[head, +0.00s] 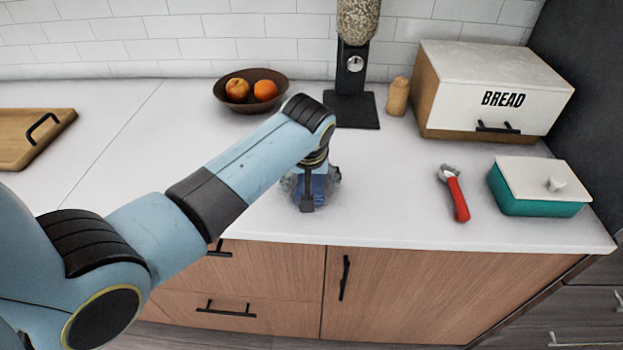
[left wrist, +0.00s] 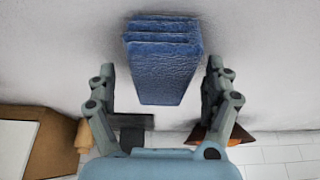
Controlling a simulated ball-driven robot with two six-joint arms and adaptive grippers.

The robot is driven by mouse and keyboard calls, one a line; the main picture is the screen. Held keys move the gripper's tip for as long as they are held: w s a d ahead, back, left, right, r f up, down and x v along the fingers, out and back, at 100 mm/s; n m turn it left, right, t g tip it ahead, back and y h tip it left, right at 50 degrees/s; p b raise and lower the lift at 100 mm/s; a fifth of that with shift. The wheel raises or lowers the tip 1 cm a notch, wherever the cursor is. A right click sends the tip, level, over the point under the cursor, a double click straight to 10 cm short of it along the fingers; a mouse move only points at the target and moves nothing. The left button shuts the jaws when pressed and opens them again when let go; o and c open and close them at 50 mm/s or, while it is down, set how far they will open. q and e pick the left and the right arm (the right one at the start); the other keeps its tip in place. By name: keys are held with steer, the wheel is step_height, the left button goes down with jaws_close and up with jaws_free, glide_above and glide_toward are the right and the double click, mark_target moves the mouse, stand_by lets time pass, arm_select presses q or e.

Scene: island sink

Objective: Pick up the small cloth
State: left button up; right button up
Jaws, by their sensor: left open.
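The small cloth (left wrist: 165,70) is blue and folded in layers, and it lies on the white counter. In the left wrist view it sits between the two fingers of my left gripper (left wrist: 160,95), which are apart with a gap on each side of it. In the head view my left gripper (head: 311,190) points down over the cloth near the counter's front edge. Only some blue of the cloth (head: 318,186) shows there, behind the gripper and wrist. My right gripper is not in these views.
A brown fruit bowl (head: 225,98) and a black-based dispenser (head: 352,108) stand behind. To the right are a bread box (head: 445,90), a red-handled opener (head: 458,200) and a teal dish (head: 540,205). A cutting board (head: 25,150) lies at far left. Counter around the cloth is clear.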

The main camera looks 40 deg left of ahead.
arm_select(q)
steer(key=c, duration=1.3)
steer(key=shift+o, duration=0.2)
steer(key=shift+r, duration=0.15)
